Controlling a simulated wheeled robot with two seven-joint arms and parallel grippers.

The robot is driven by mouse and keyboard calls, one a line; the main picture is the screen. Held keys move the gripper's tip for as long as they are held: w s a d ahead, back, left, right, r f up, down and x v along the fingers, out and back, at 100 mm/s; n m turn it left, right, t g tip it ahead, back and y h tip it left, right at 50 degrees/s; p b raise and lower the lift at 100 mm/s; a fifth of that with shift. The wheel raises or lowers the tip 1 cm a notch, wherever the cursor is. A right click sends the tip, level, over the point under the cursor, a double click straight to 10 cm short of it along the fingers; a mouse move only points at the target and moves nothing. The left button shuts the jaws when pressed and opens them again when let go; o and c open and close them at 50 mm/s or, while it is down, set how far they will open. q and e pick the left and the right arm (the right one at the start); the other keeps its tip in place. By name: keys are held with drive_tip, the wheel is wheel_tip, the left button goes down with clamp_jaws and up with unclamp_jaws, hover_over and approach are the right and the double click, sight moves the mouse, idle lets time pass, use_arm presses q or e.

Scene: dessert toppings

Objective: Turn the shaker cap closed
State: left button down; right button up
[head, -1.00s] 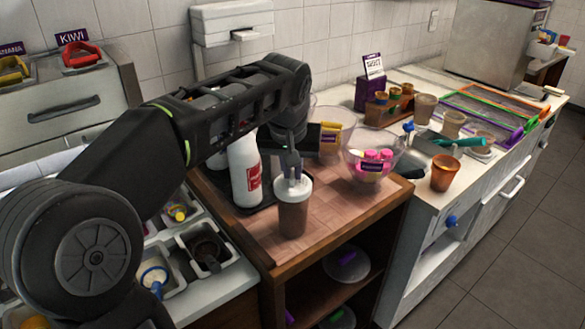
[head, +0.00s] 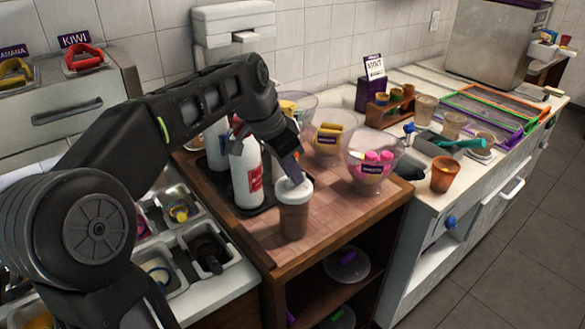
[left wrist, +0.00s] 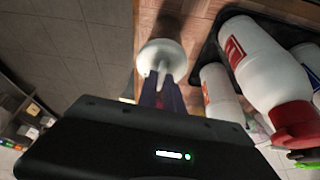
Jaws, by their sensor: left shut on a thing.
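The shaker (head: 294,215) stands upright near the front edge of the wooden cart top. It has a brown see-through body and a white cap (head: 298,188). My left gripper (head: 291,173) comes down on the cap from above and behind, and its fingers are shut on a small raised part of the cap. In the left wrist view the round white cap (left wrist: 160,58) shows beyond the two fingers (left wrist: 161,86), which close on its raised part. The fingers hide some of that part. My right gripper is not in view.
White bottles with red labels (head: 246,172) stand on a black tray just left of the shaker. Clear bowls with pink (head: 371,165) and yellow items (head: 327,136) stand behind and right. The cart top's front right (head: 345,210) is clear.

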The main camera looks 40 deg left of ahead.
use_arm(q)
drive_tip(key=m+h, duration=0.1)
drive_tip(key=m, duration=0.1)
drive_tip(key=m+g+p, duration=0.1)
drive_tip(key=m, duration=0.2)
drive_tip(key=shift+a+m+h+p, duration=0.1)
drive_tip(key=shift+m+h+p, duration=0.2)
drive_tip(key=shift+h, duration=0.1)
drive_tip(key=c, duration=1.5)
unclamp_jaws()
drive_tip(key=shift+a+r, duration=0.2)
drive_tip(key=shift+r, duration=0.35)
drive_tip(key=p+v, duration=0.5)
drive_tip(key=v, duration=0.1)
drive_tip(key=shift+s+a+r, duration=0.1)
drive_tip(key=shift+r, duration=0.25)
